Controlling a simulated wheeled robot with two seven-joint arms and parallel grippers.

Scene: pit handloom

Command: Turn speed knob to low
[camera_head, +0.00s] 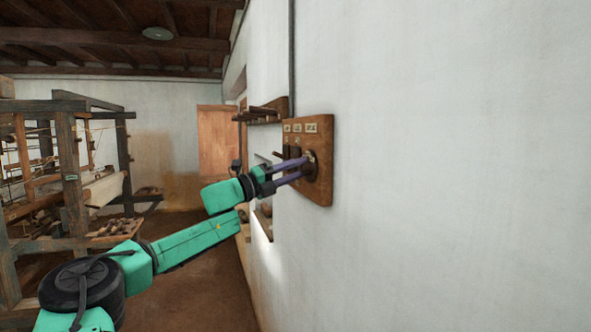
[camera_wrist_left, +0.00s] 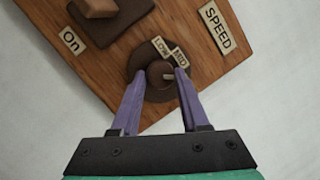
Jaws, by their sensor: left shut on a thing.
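The speed knob (camera_head: 311,166) is a dark round knob on a wooden switch board (camera_head: 322,140) fixed to the white wall. In the left wrist view the knob (camera_wrist_left: 158,75) has a brown centre, with small LOW and MED labels (camera_wrist_left: 171,51) at its upper rim and a SPEED plate (camera_wrist_left: 217,27) to the upper right. My left gripper (camera_head: 303,168) is at the board, its purple fingers shut on the knob. In the left wrist view its fingertips (camera_wrist_left: 160,79) are on either side of the knob's centre. The fingers hide part of the knob. My right gripper is out of view.
An On plate (camera_wrist_left: 72,40) and a brown switch (camera_wrist_left: 100,8) are on the same board. A small wall shelf (camera_head: 264,112) is beyond it. A wooden loom (camera_head: 65,160) stands at the left. The wall right of the board is bare.

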